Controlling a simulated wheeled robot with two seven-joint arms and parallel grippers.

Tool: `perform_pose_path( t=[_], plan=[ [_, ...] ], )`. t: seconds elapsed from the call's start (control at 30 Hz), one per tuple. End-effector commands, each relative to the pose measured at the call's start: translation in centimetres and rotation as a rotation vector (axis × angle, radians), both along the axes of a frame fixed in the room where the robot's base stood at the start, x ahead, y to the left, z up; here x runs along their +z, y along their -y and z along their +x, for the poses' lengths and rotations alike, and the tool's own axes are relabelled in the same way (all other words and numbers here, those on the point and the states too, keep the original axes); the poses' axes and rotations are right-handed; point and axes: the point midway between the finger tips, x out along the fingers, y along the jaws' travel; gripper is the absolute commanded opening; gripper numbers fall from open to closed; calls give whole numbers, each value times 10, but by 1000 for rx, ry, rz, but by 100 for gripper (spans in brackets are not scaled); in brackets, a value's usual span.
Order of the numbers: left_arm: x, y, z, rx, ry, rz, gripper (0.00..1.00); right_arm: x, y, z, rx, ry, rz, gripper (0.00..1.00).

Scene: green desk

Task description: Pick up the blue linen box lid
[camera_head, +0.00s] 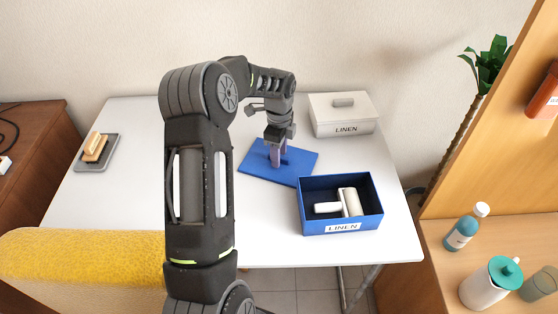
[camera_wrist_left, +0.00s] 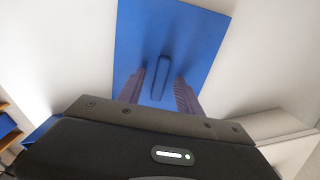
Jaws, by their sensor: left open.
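The blue linen box lid (camera_head: 298,164) lies flat on the white table, behind and left of the open blue box (camera_head: 371,206). In the left wrist view the lid (camera_wrist_left: 200,40) shows a raised bar handle (camera_wrist_left: 161,78) at its middle. My left gripper (camera_head: 277,160) points down over the lid, and its fingers hide most of the handle in the head view. In the left wrist view the open fingers (camera_wrist_left: 158,92) stand on either side of the handle's near end. I cannot tell if they touch it. My right gripper is not in view.
The blue box, labelled LINEN, holds white rolls. A closed white LINEN box (camera_head: 345,116) stands behind it. A grey tray with a brush (camera_head: 96,148) lies at the table's left. A yellow sofa back (camera_head: 80,255) is in front.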

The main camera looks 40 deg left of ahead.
Motion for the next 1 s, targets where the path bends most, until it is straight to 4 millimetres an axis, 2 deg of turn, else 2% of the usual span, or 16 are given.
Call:
perform_pose_path(
  t=[0.17, 0.7, 1.0],
  plan=[
    [0, 0, 0, 0, 0, 0, 42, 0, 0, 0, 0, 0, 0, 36],
    [0, 0, 0, 0, 0, 0, 0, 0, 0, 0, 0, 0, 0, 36],
    [0, 0, 0, 0, 0, 0, 0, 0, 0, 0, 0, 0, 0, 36]
  ],
)
